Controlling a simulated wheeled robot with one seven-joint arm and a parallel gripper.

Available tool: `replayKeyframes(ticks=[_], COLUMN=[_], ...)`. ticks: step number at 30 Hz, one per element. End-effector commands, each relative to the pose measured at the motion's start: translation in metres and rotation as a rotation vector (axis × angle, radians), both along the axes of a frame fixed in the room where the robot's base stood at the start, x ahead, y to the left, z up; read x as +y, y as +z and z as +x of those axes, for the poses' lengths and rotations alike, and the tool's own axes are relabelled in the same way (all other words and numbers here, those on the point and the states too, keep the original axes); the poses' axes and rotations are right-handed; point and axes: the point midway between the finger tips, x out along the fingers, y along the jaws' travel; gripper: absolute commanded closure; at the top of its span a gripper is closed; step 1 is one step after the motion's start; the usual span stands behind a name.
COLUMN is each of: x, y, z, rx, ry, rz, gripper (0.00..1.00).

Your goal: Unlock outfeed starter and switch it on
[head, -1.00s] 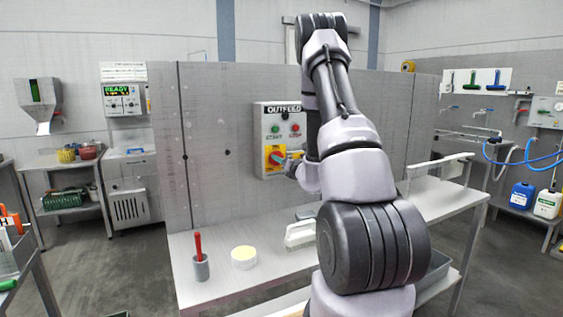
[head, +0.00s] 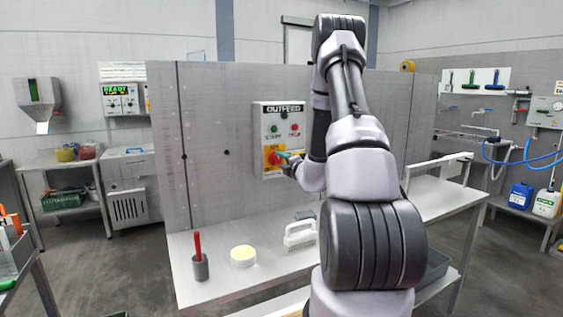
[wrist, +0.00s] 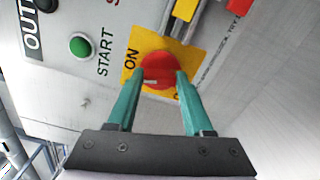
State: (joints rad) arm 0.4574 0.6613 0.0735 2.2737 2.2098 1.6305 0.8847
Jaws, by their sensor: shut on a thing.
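The outfeed starter box (head: 260,130) is fixed to the grey panel, labelled OUTFEED. It has a green START button (head: 273,129), which also shows in the wrist view (wrist: 80,45), and a red button (head: 294,128). Below is a red rotary knob (head: 275,157) on a yellow plate; it also shows in the wrist view (wrist: 160,70), near the word ON. My gripper (head: 284,156) has its teal fingers (wrist: 156,85) shut on the knob's sides. A yellow item (wrist: 185,10) shows beyond the plate in the wrist view; I cannot tell what it is. No padlock is clearly visible.
On the bench (head: 215,285) below stand a grey cup with a red-handled tool (head: 200,266), a white round tub (head: 243,257) and a white-handled brush (head: 300,235). A grey bin (head: 437,268) is at the right. Floor is open at the left.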

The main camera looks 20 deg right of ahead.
Motion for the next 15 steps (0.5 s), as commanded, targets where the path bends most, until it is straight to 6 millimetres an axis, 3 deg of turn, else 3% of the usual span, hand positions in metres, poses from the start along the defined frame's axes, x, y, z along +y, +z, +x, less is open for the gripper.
replayKeyframes(ticks=[15], x=[-0.0015], y=[-0.0017], z=[-0.0004], rx=[0.009], ry=[-0.002], rz=[0.243], gripper=[1.0])
